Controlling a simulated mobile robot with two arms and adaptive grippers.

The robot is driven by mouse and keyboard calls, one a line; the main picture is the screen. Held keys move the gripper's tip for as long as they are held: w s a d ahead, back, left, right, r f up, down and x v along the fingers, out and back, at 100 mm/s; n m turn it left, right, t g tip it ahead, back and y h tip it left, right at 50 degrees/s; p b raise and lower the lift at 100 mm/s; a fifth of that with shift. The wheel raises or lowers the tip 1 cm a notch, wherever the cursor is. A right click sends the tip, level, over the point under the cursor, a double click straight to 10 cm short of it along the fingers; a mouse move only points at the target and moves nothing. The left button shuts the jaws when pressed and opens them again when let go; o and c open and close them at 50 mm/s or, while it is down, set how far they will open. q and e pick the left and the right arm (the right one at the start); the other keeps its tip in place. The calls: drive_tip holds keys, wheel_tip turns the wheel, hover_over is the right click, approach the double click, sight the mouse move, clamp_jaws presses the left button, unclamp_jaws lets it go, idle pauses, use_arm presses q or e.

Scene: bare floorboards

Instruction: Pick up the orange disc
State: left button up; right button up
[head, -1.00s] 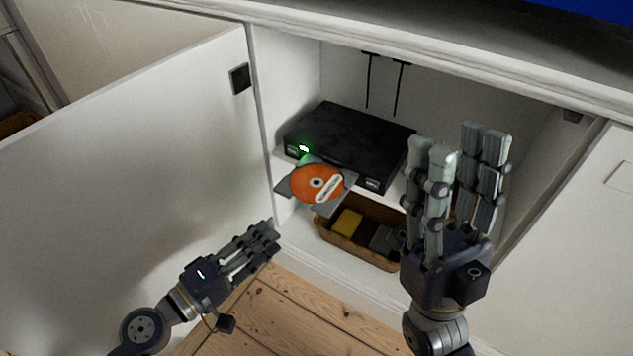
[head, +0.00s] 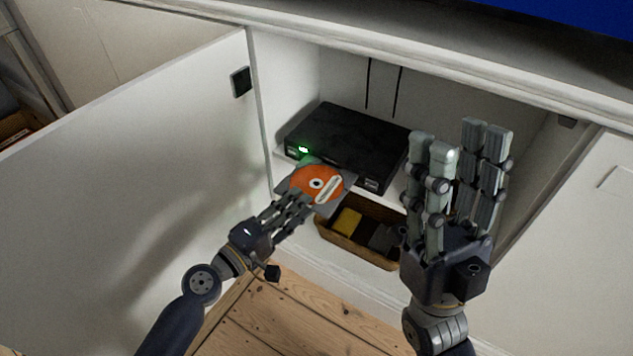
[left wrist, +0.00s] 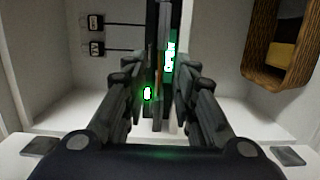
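The orange disc (head: 309,178) with a white label lies on the extended tray (head: 343,199) of a black disc player (head: 345,138). My left gripper (head: 296,203) is at the tray's front left edge, its fingers overlapping the tray and close to the disc. In the left wrist view its fingers (left wrist: 157,105) are spread apart, one set on each side of the edge-on tray and player. I cannot tell whether they touch the tray. My right gripper (head: 459,140) is open and empty, fingers pointing up, in front of the cabinet's right side.
The player sits on a shelf in a white cabinet. A wicker basket (head: 366,255) with a yellow item stands below it; it also shows in the left wrist view (left wrist: 262,35). The open cabinet door (head: 130,180) is at the left. Wooden floor (head: 290,320) is clear in front.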

use_arm(q)
drive_tip(key=shift+w+d, duration=0.1)
drive_tip(key=shift+d, duration=0.05)
clamp_jaws()
idle(0.4)
